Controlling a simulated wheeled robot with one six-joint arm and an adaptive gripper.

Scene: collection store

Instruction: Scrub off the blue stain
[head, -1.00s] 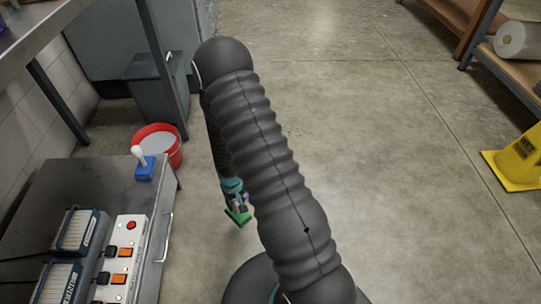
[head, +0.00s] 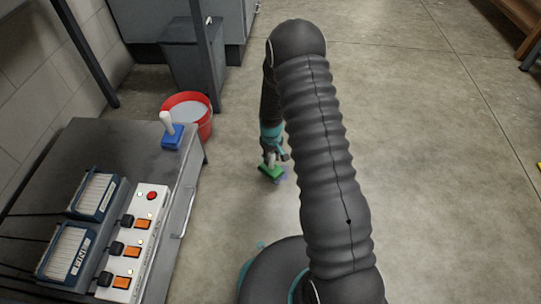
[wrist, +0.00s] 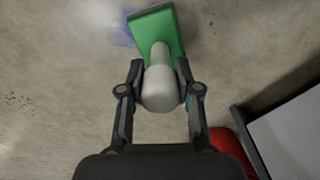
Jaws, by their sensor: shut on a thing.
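My gripper (head: 271,157) is shut on the pale handle (wrist: 162,88) of a scrubber with a green head (head: 270,172). In the wrist view my gripper (wrist: 160,76) has a finger on each side of the handle, and the green head (wrist: 158,32) points away from me. The blue stain (head: 282,178) is on the concrete floor, right beside the green head and partly hidden by it. It also shows in the wrist view (wrist: 122,30), at the left of the head. Whether the head touches the floor I cannot tell.
A metal cabinet (head: 125,140) stands at the left with a blue, white-handled scrubber (head: 171,133), a power strip (head: 136,240) and boxed devices on top. A red bucket (head: 204,122) of pale liquid stands behind it, near a grey bin (head: 190,60).

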